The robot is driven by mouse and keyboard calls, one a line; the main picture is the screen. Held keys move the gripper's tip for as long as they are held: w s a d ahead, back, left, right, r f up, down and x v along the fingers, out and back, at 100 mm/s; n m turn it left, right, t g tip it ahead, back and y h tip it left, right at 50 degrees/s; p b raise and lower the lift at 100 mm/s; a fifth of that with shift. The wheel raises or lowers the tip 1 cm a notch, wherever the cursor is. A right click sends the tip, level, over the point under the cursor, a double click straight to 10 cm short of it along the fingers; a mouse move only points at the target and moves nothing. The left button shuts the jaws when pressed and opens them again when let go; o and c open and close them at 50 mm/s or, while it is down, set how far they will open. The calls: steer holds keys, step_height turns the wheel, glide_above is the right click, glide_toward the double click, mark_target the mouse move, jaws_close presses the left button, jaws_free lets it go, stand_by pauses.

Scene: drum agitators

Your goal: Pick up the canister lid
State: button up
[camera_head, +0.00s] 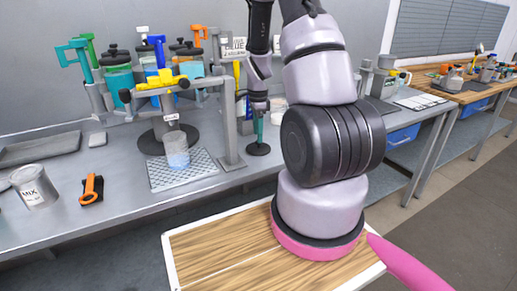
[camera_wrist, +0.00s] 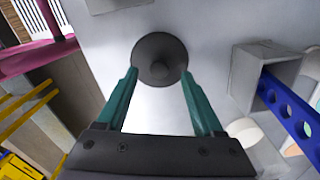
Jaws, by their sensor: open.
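The canister lid (camera_wrist: 160,58) is a dark round disc with a knob in its middle, lying on the grey bench in the wrist view. In the head view the lid (camera_head: 258,150) lies on the bench right of the stand's post. My gripper (camera_wrist: 159,75) is open, its two teal fingers on either side of the lid's near part, with nothing held. In the head view my gripper (camera_head: 259,127) points down just above the lid; one teal finger shows and the other is hidden. I cannot tell whether the fingers touch the lid.
A metal stand post (camera_head: 229,125) rises close left of the lid. A clear beaker (camera_head: 176,150) stands on a perforated mat (camera_head: 185,178). A MIX can (camera_head: 35,187) and an orange-handled tool (camera_head: 92,188) are further left. A blue holed bar (camera_wrist: 288,108) in a grey holder lies right in the wrist view.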

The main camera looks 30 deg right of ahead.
mark_target(259, 145)
steer(key=shift+f, duration=1.4)
jaws_close()
